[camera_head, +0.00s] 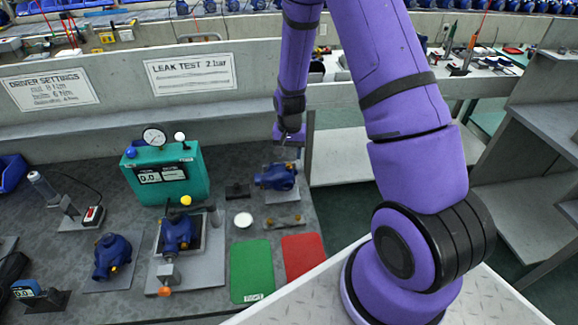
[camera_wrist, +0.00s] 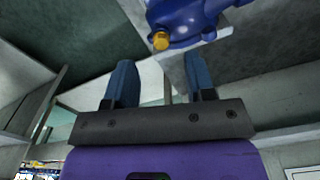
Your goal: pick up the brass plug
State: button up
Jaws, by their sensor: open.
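The brass plug (camera_wrist: 161,41) shows in the wrist view as a small gold cylinder on the body of a blue pump (camera_wrist: 185,22). My gripper (camera_wrist: 160,78) is open, with nothing between its two fingers, and the plug lies beyond the fingertips, apart from them. In the head view my gripper (camera_head: 289,139) hangs above and behind the blue pump (camera_head: 276,176) at the back right of the bench. The pump sits on a light plate. The plug is too small to make out clearly in the head view.
A teal gauge box (camera_head: 165,176) stands left of the pump. Two more blue pumps (camera_head: 178,232) (camera_head: 112,256) are nearer the front. A grey strip (camera_head: 284,222) with small brass-coloured pieces, a green mat (camera_head: 251,270) and a red mat (camera_head: 302,256) lie in front.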

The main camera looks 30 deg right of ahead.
aim_at(289, 164)
jog(key=shift+f, duration=2.1)
grip_shut()
jog(key=shift+w+r, duration=0.1)
jog(key=shift+r, duration=0.8)
notch_tip(289, 164, up, 2)
jog(key=shift+a+r, duration=0.1)
jog(key=shift+a, duration=0.05)
jog(key=s+a+r, duration=0.1)
jog(key=s+a, duration=0.8)
jog(key=s, duration=0.3)
jog(key=shift+s+a, duration=0.25)
jog(key=shift+s, duration=0.15)
